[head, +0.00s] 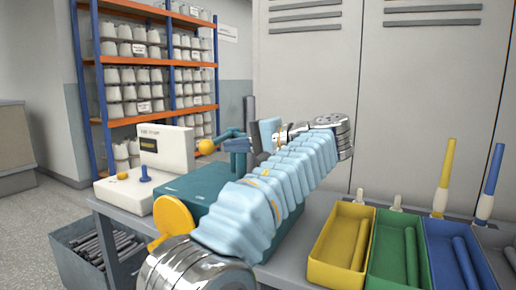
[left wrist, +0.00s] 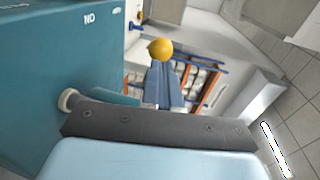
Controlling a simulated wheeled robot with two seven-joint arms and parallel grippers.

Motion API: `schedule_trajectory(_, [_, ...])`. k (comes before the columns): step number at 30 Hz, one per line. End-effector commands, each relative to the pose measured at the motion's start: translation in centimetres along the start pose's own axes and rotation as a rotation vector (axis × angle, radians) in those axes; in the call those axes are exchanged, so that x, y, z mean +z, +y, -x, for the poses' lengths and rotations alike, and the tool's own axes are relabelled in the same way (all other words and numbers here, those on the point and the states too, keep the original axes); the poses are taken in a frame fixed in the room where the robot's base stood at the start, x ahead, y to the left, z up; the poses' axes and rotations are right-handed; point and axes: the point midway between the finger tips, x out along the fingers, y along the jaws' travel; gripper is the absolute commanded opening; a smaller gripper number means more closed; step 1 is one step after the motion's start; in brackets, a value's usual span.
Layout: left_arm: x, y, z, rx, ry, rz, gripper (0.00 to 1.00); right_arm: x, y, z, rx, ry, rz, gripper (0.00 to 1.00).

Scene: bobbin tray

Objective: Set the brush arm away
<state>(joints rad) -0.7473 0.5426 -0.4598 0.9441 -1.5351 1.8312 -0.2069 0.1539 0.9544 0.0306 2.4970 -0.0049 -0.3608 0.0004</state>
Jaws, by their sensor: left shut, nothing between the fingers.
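The brush arm appears to be the blue-teal lever with a yellow ball (head: 206,147) at its end, above the teal machine (head: 195,190). In the left wrist view the yellow ball (left wrist: 160,48) and its blue lever (left wrist: 160,82) stand just beyond my fingers. My left gripper (head: 252,145), dark grey and light blue, is shut and empty at the lever's right end. I cannot tell whether it touches the lever. Its dark grey bar (left wrist: 155,125) crosses the left wrist view. My sleeved left arm hides part of the machine. My right gripper is not in view.
A white control unit (head: 165,148) stands at the left of the table. Yellow (head: 322,262), green (head: 382,268) and blue (head: 440,270) bins stand at the right. A grey bin of rods (head: 70,240) is at lower left. Shelves and lockers stand behind.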

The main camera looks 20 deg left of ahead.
Motion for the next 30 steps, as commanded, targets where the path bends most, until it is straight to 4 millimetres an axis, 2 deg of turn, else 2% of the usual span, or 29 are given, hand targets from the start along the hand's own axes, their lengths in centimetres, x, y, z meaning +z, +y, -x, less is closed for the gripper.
schedule_trajectory(3, [0.0, 0.0, -1.9, 0.001, -0.001, -0.001, 0.00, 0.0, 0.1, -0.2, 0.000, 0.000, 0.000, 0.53])
schedule_trajectory(7, [0.0, 0.0, -3.0, 0.000, 0.001, -0.001, 0.00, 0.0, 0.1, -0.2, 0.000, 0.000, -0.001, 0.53])
schedule_trajectory(22, [0.0, 0.0, -3.6, 0.001, 0.007, -0.002, 0.00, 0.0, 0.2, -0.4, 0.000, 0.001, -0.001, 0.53])
schedule_trajectory(26, [0.3, 0.2, -4.0, 0.003, 0.052, -0.009, 0.00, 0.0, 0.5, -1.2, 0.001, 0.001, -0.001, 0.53])
schedule_trajectory(30, [0.9, 0.3, -5.2, 0.004, 0.167, -0.029, 0.00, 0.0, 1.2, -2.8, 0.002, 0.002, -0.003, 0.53])
